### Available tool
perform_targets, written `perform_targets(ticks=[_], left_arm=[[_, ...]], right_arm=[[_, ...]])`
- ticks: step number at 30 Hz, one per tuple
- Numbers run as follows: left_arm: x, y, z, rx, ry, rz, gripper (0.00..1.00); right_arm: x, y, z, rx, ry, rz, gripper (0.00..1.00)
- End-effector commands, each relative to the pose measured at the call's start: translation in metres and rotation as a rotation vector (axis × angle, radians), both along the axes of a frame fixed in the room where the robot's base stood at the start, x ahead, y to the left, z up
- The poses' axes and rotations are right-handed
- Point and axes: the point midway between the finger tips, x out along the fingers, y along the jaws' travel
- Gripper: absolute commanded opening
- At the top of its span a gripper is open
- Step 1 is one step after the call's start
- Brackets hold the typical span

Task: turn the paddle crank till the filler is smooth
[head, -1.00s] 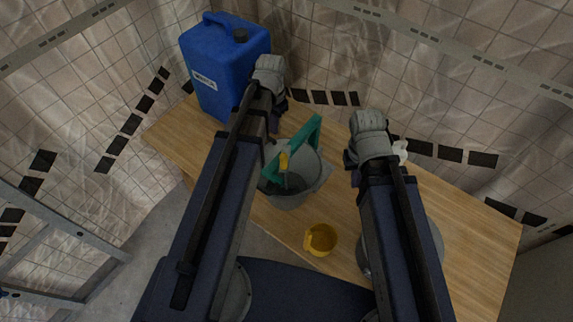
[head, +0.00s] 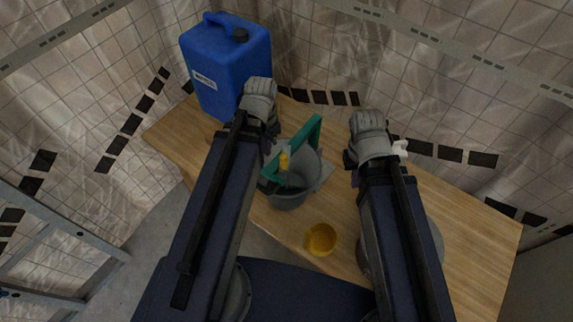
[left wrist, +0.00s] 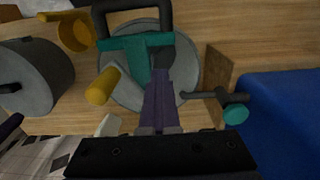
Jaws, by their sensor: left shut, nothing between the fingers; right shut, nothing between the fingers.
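A grey bucket (head: 290,200) stands on the table with a teal frame (head: 305,140) across its top. A yellow crank handle (head: 284,161) sticks up at the frame; it also shows in the left wrist view (left wrist: 104,86). The bucket's inside is dark, and I cannot tell how smooth the filler is. My left gripper (head: 258,105) is beyond the bucket, up and left of the handle. In the left wrist view its purple fingers (left wrist: 160,82) are shut and empty, apart from the handle. My right gripper (head: 370,140) is shut to the right of the bucket, its fingertips mostly hidden.
A blue water can (head: 225,70) stands at the table's back left. A yellow cup (head: 320,239) sits near the front edge. A grey pot (left wrist: 38,78) stands at the right, partly behind my right arm in the head view. Plastic-draped tiled walls enclose the wooden table (head: 480,240).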

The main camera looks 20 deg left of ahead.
Motion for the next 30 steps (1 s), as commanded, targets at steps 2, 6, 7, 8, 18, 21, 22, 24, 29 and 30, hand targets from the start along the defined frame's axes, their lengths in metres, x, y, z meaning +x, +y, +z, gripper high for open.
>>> perform_targets(ticks=[2, 6, 7, 8, 18, 21, 22, 24, 29, 30], left_arm=[[-0.010, -0.004, 0.000, 0.000, 0.000, 0.000, 0.00], [-0.010, -0.005, 0.000, 0.000, 0.000, 0.001, 0.00], [-0.010, -0.006, 0.000, 0.000, 0.000, 0.000, 0.00], [-0.009, -0.008, 0.000, 0.000, 0.000, -0.001, 0.00], [-0.005, -0.054, 0.000, 0.000, 0.000, -0.005, 0.00], [-0.004, -0.068, 0.000, -0.001, 0.001, -0.004, 0.00], [-0.003, -0.073, 0.000, -0.001, 0.001, -0.004, 0.00], [-0.003, -0.082, 0.000, -0.001, 0.001, -0.004, 0.00], [-0.001, -0.097, 0.000, 0.000, 0.001, -0.001, 0.00], [-0.001, -0.099, 0.000, 0.000, 0.001, -0.001, 0.00]], right_arm=[[0.000, 0.000, 0.000, 0.000, 0.000, 0.000, 0.00], [0.000, 0.000, 0.000, 0.000, 0.000, 0.000, 0.00], [0.000, 0.000, 0.000, 0.000, 0.000, 0.000, 0.00], [0.000, 0.000, 0.000, 0.000, 0.000, 0.000, 0.00], [0.000, 0.000, 0.000, 0.000, 0.000, 0.000, 0.00], [0.000, 0.000, 0.000, 0.000, 0.000, 0.000, 0.00], [0.000, 0.000, 0.000, 0.000, 0.000, 0.000, 0.00], [0.000, 0.000, 0.000, 0.000, 0.000, 0.000, 0.00], [0.000, 0.000, 0.000, 0.000, 0.000, 0.000, 0.00], [0.000, 0.000, 0.000, 0.000, 0.000, 0.000, 0.00]])
